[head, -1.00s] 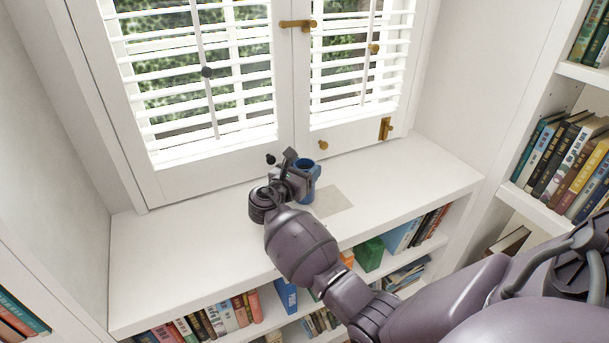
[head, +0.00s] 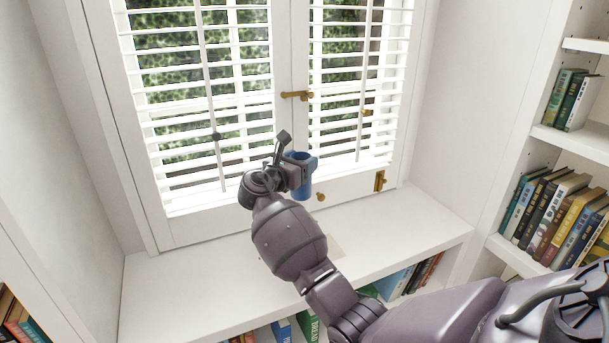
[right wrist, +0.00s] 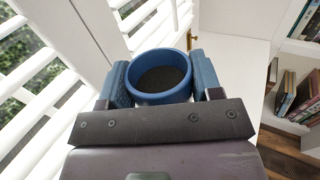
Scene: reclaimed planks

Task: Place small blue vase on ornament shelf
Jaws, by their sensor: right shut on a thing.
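The small blue vase (head: 302,188) is held upright in my right gripper (head: 303,167), in front of the lower window frame and raised above the white ledge. In the right wrist view the vase (right wrist: 160,96) shows its round open mouth and dark inside, with a finger on each side of it. My right gripper is shut on the vase. My left gripper is not in view. Which surface is the ornament shelf I cannot tell for sure; white shelves (head: 573,144) stand at the right.
The white ledge (head: 190,285) under the window is mostly bare, with a pale square patch (head: 335,248) on it. The shuttered window (head: 215,100) with brass handles (head: 297,95) is close behind the gripper. Books (head: 555,215) fill part of the right shelves.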

